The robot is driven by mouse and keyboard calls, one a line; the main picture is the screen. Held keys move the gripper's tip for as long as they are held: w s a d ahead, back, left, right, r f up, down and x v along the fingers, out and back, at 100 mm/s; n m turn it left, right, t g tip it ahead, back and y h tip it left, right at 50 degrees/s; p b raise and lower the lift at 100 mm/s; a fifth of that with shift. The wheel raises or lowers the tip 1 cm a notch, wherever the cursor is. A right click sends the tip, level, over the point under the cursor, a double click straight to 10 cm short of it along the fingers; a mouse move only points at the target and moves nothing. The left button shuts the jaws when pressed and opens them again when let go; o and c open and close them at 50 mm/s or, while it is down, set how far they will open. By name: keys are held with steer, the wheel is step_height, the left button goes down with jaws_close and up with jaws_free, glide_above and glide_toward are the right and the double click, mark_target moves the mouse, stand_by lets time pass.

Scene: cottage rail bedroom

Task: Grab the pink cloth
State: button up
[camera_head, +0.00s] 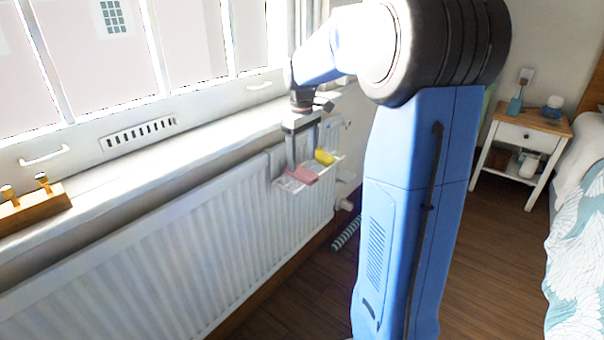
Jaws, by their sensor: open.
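The pink cloth (302,176) is a small folded piece on a white rack (289,186) hooked on the front of the radiator. A yellow cloth (324,157) lies beside it, to the right and farther back. My gripper (304,167) points down over the rack, its two fingers apart. One finger reaches down by the left end of the pink cloth and the other is near the yellow cloth. I cannot tell whether a finger touches the pink cloth. My blue arm crosses the middle of the view.
The white radiator (190,240) runs under the window sill (130,165). A wooden block with knobs (33,208) sits on the sill at left. A nightstand (526,133) and a bed (580,225) stand at right. Wooden floor (485,255) is clear between.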

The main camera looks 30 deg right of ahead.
mark_target(302, 168)
step_height(302, 168, down, 4)
steer(key=shift+w+d, duration=0.1)
steer(key=shift+w, duration=0.05)
steer(key=c, duration=1.1)
steer(key=shift+c, duration=0.2)
steer(key=shift+r, duration=0.15)
